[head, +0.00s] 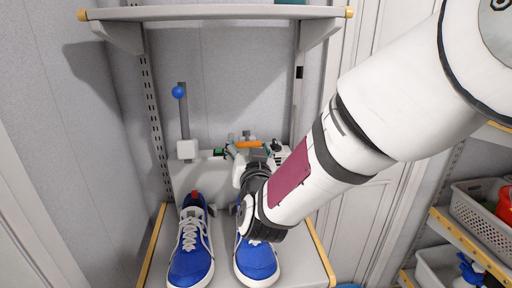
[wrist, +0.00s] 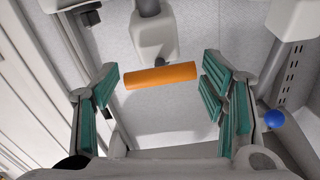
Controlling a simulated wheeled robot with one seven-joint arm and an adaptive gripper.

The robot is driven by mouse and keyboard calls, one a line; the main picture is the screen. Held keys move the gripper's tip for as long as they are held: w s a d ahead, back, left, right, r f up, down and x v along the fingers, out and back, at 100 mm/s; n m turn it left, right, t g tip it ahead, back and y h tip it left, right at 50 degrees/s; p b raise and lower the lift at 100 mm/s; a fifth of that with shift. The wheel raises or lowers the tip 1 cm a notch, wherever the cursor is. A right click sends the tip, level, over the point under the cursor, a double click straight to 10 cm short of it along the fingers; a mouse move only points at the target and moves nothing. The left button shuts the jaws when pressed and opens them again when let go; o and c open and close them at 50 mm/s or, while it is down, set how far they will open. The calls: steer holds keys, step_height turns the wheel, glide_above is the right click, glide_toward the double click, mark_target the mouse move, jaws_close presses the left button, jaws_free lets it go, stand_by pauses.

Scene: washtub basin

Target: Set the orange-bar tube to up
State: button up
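The orange bar (head: 247,144) is on the fixture at the back wall, behind the shoes, and lies roughly level. In the wrist view the orange bar (wrist: 160,76) shows whole, below a white block (wrist: 154,38) with a grey tube (wrist: 148,8). My gripper (head: 249,149) is at the bar in the head view, partly hidden by my arm. In the wrist view my gripper (wrist: 163,92) is open, its teal-padded fingers on either side of the bar. Gaps show between the bar's ends and both fingers. The tube's lower part is hidden in the head view.
A lever with a blue ball (head: 179,92) stands left of the bar; the ball (wrist: 274,118) is close outside one finger in the wrist view. Blue shoes (head: 190,245) stand on the lower shelf. An upper shelf (head: 215,13) overhangs. White baskets (head: 478,215) are at right.

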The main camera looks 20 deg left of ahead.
steer(key=c, duration=0.4)
steer(key=w+r+p, duration=0.1)
steer(key=r, duration=0.3)
steer(key=w+a+r+p, duration=0.1)
steer(key=r+p, duration=0.1)
steer(key=r, duration=0.2)
steer(key=w+a+r+p, duration=0.1)
steer(key=r, duration=0.3)
steer(key=shift+r, duration=0.4)
steer(key=o, duration=1.6)
steer(key=v, duration=1.2)
steer(key=shift+w+f, duration=0.1)
